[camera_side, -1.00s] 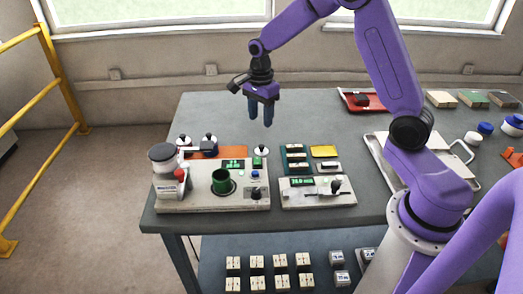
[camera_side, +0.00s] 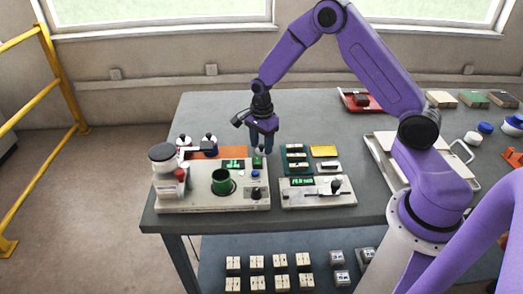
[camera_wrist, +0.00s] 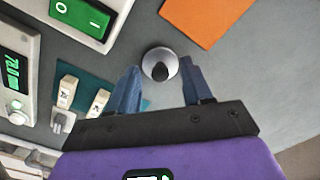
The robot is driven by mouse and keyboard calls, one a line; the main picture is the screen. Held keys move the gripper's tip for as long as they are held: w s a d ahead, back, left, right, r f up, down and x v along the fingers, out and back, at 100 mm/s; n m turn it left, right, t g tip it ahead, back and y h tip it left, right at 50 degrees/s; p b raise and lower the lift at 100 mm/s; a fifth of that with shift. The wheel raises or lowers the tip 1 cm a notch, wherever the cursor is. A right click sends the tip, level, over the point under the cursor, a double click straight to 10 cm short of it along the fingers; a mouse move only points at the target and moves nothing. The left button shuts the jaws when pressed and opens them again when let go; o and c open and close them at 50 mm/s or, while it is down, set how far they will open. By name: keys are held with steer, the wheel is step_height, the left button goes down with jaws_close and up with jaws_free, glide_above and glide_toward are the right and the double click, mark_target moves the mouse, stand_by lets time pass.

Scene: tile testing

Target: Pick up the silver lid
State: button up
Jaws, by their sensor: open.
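The silver lid (camera_wrist: 150,58) is a small round disc with a black knob, lying on the grey table in the wrist view. In the side view it is mostly hidden behind my fingers, behind the test machine. My gripper (camera_wrist: 160,68) is open, its two blue fingers on either side of the lid, with the knob between the tips in the picture. In the side view my gripper (camera_side: 262,147) points down, low over the lid. I cannot tell whether the fingertips touch the lid or table.
A teal tray (camera_side: 284,160) with small blocks is to the right.

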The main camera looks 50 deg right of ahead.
jaws_close()
steer(key=shift+r, duration=0.1)
